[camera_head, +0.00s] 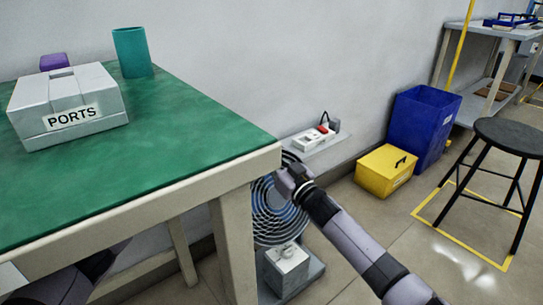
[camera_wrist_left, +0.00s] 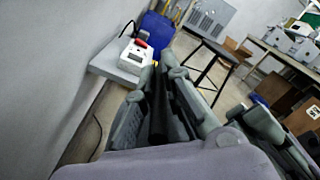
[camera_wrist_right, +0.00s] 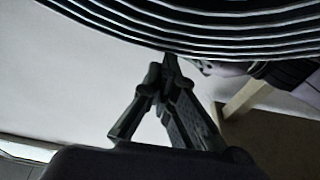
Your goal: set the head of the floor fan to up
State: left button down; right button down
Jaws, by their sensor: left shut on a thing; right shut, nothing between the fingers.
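The floor fan's round grille head (camera_head: 272,212) stands beyond the table's right corner, partly hidden by the table leg. Its grey control box (camera_head: 287,268) is on the base below. The grille (camera_wrist_right: 200,30) fills the top of the right wrist view. My right gripper (camera_head: 290,180) is at the grille's upper right side; its fingertips (camera_wrist_right: 168,65) are shut and empty, close to the rings. My left gripper (camera_wrist_left: 165,75) is shut on a dark part, seemingly of the fan head; the contact is unclear. In the head view the table hides my left gripper.
The green table (camera_head: 190,125) bears a PORTS box (camera_head: 75,128) and a teal cup (camera_head: 131,52). A yellow box (camera_head: 385,172), blue bin (camera_head: 425,120) and stool (camera_head: 505,135) stand right.

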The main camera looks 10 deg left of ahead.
pick_arm(q)
jog(key=shift+s+d+g+h, duration=0.15)
jog(key=shift+d+h, duration=0.05)
jog(key=shift+d, duration=0.2)
jog(key=shift+s+d+g+h, duration=0.1)
jog(key=shift+d+g+h, duration=0.1)
jog(key=shift+d, duration=0.2)
jog(key=c, duration=2)
grip_release()
jog(key=shift+r, duration=0.1)
jog(key=o, duration=0.3)
jog(key=shift+s+a+r, duration=0.1)
jog(key=shift+a+r, duration=0.05)
jog(key=shift+a, duration=0.05)
jog(key=shift+r, duration=0.1)
